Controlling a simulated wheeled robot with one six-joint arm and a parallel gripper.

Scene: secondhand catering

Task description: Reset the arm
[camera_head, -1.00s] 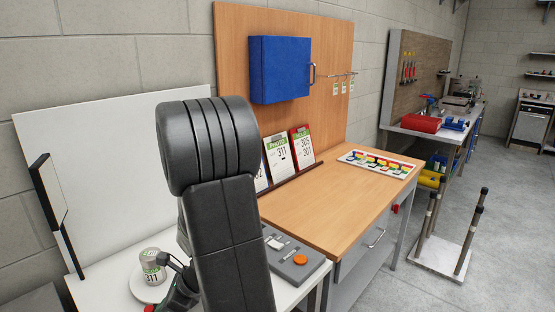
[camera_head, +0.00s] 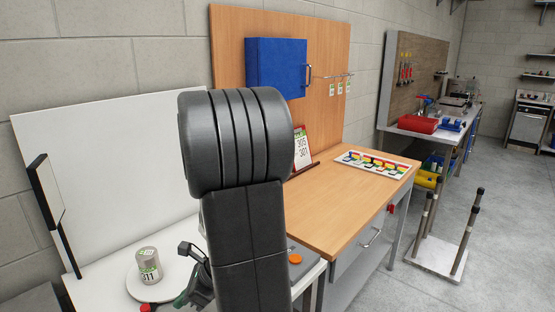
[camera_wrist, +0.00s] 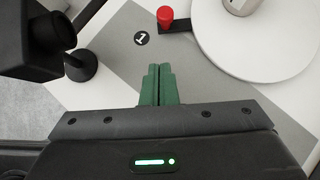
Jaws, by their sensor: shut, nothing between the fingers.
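My gripper (camera_wrist: 159,70) is shut, its two green fingers pressed together with nothing between them, in the wrist view. The can stands on a round white plate (camera_head: 133,291), which also shows at upper right in the wrist view (camera_wrist: 245,62).
A red knob (camera_wrist: 165,16) lies close ahead of my fingers. A black stand (camera_wrist: 79,66) is at left. The wooden workbench (camera_head: 310,214) holds a tray of coloured pieces (camera_head: 350,154). A blue cabinet (camera_head: 272,67) hangs above. A post rack (camera_head: 438,257) stands on the floor.

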